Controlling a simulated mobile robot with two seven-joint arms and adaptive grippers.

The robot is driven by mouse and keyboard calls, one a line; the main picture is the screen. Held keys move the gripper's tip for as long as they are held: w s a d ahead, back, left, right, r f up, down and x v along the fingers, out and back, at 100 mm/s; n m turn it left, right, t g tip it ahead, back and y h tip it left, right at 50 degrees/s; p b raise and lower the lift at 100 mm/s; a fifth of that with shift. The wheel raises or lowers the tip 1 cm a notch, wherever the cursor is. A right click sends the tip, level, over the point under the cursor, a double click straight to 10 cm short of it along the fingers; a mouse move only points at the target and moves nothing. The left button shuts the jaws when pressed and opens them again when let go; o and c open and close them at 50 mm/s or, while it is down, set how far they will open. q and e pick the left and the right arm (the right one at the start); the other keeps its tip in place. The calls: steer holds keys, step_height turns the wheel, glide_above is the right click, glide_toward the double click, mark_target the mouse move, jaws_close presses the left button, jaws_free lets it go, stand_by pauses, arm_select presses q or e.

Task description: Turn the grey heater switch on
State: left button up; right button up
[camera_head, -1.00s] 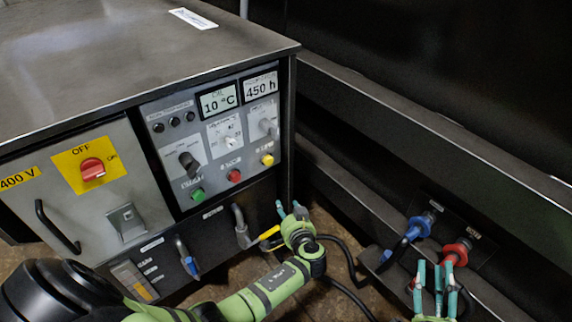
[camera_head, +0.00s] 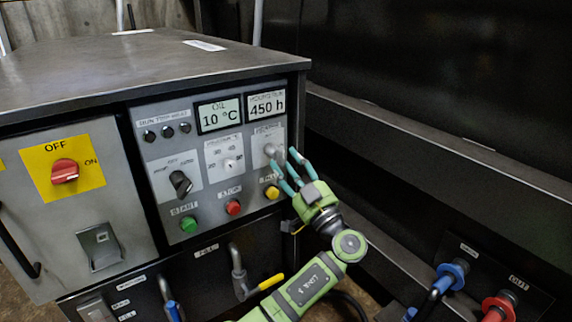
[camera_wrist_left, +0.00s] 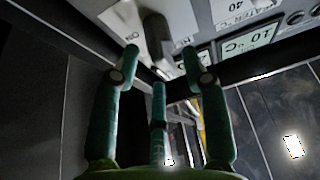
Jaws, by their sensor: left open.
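The grey heater switch (camera_head: 270,150) is a small grey knob at the upper right of the control panel (camera_head: 210,175), below the 450 h display. My left gripper (camera_head: 284,160) is open, with its teal fingertips close beside the switch at the panel's right edge. In the left wrist view, a grey knob (camera_wrist_left: 156,38) stands out from the panel between the open fingertips (camera_wrist_left: 160,62). I cannot tell if any finger touches it. The switch's labels are partly hidden or too small to read. My right gripper is out of view.
A yellow button (camera_head: 272,192) sits just below the switch, with red (camera_head: 233,207) and green (camera_head: 189,224) buttons to its left. A black rotary switch (camera_head: 181,183) is farther left. A dark metal beam (camera_head: 430,150) runs along the right side.

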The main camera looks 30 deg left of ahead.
arm_select(q)
steer(key=shift+w+a+r, duration=0.25)
steer(key=shift+w+a, duration=0.05)
steer(key=shift+a, duration=0.3)
